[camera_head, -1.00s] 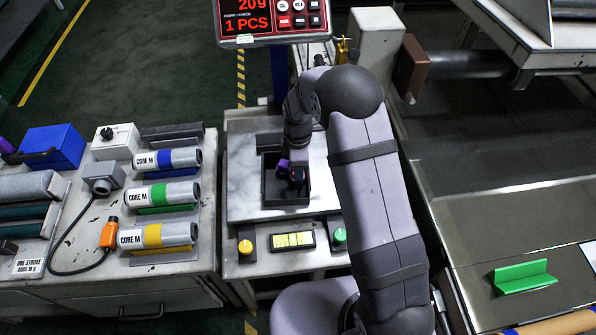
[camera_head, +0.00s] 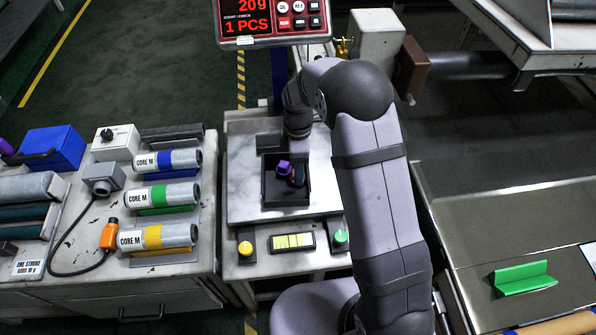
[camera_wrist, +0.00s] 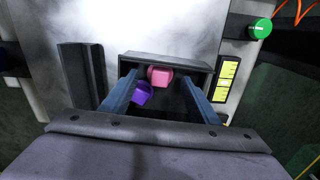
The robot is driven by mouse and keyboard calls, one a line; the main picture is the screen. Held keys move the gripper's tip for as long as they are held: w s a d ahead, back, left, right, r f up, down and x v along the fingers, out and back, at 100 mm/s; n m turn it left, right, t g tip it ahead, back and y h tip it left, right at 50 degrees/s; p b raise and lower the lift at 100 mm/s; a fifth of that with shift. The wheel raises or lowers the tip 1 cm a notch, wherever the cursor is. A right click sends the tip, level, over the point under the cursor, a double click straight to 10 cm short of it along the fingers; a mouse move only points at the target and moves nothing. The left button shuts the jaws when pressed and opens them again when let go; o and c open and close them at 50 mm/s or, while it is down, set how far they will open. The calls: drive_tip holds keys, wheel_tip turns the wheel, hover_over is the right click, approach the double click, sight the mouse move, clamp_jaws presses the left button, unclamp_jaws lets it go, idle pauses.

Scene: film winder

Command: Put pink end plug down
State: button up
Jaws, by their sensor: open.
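The pink end plug (camera_wrist: 160,76) lies in the dark open-topped box (camera_wrist: 204,66) in the wrist view, near its far wall. A purple plug (camera_wrist: 142,94) is beside it, nearer and to the left, close to my left finger. My gripper (camera_wrist: 159,82) is open, with one blue-grey finger on each side of the two plugs. I see a gap between the pink plug and each finger. In the head view my gripper reaches down over the box (camera_head: 268,190), where the purple plug (camera_head: 283,168) shows. The pink plug is not clear there.
The box stands on a metal plate (camera_head: 242,185). In front are a yellow button (camera_head: 245,248), a yellow-marked panel (camera_head: 292,241) and a green button (camera_head: 340,236). Labelled cores (camera_head: 165,194) lie on the left bench. A counter display (camera_head: 245,22) stands behind.

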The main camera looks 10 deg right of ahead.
wheel_tip(320, 180, up, 8)
drive_tip(key=shift+r, duration=0.15)
drive_tip(key=s+d+m, duration=0.3)
drive_tip(key=s+m, duration=0.5)
drive_tip(key=s, duration=0.3)
drive_tip(key=s+d+m, duration=0.4)
drive_tip(key=s+m, duration=0.5)
drive_tip(key=s, duration=0.3)
drive_tip(key=shift+s+d+r, duration=0.15)
drive_tip(key=shift+r, duration=0.25)
wheel_tip(320, 180, up, 16)
drive_tip(key=p, duration=1.6)
